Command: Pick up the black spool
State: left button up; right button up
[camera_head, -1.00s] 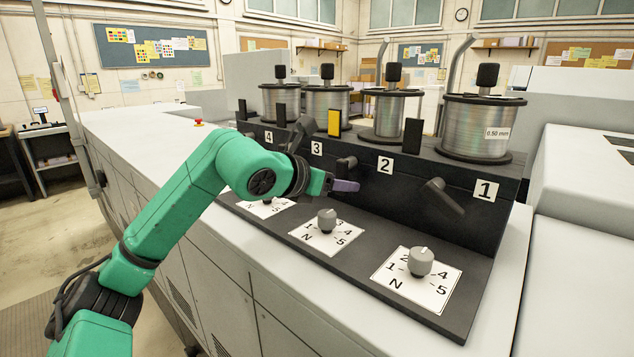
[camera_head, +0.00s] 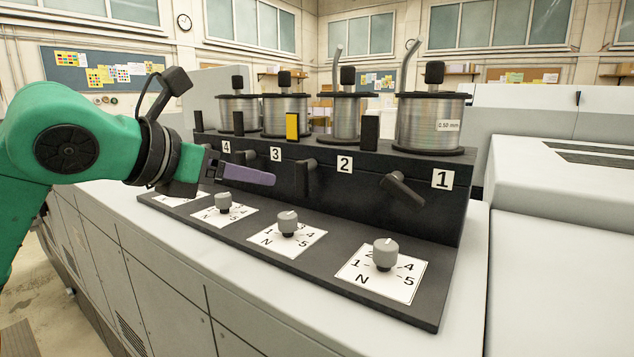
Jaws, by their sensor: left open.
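Several wire spools stand in a row on a black stepped housing (camera_head: 415,218). They have silver wire, black flanges and a black knob on top; none is black all over. The nearest and largest spool (camera_head: 430,122) stands above label 1, with a 0.50 mm tag. Another spool (camera_head: 346,120) is above label 2. Two more, above label 3 (camera_head: 286,118) and label 4 (camera_head: 240,115), are farther back. My left gripper (camera_head: 258,177), with purple fingers, points right in front of the housing, below the spools and near label 3. It is open and holds nothing visible. My right gripper is out of view.
Grey dials, such as this one (camera_head: 385,254), stand on white number cards below. Black levers (camera_head: 402,189) stick out from the housing's front. Upright tabs, one yellow (camera_head: 293,126), stand before the spools. A white machine surface (camera_head: 555,250) lies to the right.

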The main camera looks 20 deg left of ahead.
aim_at(346, 117)
jog(key=k+j, duration=0.1)
jog(key=k, duration=0.4)
jog(key=k+j, duration=0.1)
jog(key=k, duration=0.4)
